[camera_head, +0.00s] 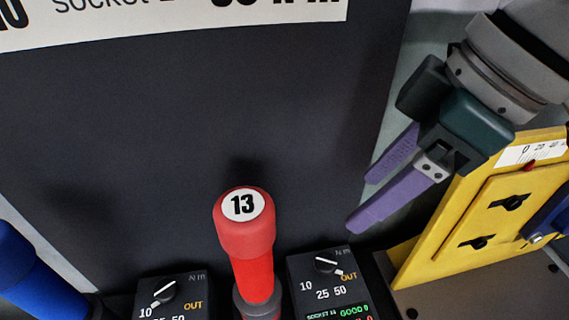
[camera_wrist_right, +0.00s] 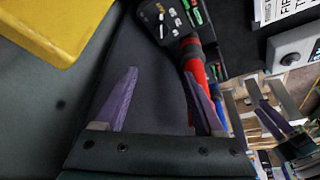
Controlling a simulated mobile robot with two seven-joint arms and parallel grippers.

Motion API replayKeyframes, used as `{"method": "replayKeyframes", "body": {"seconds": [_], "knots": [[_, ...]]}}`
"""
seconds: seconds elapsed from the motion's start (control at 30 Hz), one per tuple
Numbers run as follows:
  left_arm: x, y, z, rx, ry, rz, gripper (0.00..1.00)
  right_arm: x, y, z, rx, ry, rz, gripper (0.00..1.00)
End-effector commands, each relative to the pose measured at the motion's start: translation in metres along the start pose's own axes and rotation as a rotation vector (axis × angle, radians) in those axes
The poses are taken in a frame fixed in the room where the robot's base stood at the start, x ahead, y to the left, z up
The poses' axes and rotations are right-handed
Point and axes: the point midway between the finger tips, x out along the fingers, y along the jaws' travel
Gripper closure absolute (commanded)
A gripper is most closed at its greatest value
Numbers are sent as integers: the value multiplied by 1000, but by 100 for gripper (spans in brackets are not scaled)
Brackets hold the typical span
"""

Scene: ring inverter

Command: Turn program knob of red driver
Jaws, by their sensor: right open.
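The red driver (camera_head: 250,240) stands upright with a white "13" label on its top; it also shows in the wrist view (camera_wrist_right: 190,52), partly behind a finger.
A yellow panel (camera_head: 480,225) with black knobs stands at the right, close to my right gripper. A blue driver (camera_head: 28,265) is at the lower left. A large dark surface (camera_head: 200,120) fills the middle, with a white lettered sign (camera_head: 170,22) above.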

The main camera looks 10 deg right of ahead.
Motion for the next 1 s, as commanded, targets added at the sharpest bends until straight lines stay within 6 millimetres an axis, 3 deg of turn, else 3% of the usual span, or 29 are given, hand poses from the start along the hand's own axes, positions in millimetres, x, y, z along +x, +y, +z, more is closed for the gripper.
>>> {"method": "replayKeyframes", "body": {"seconds": [0.17, 0.43, 0.7, 1.0], "knots": [[1, 2, 1, -2, 0, 4, 50, 16, 1, 7, 2, -3, -2, 29], [7, 4, 3, -7, -2, 10, 50, 74, 0, 32, 3, -4, -3, 29], [16, 4, 6, -6, -2, 9, 50, 129, 0, 31, 0, -1, -1, 29], [19, 2, 8, 1, -4, 3, 50, 147, 1, 30, -2, -1, 2, 29]]}}
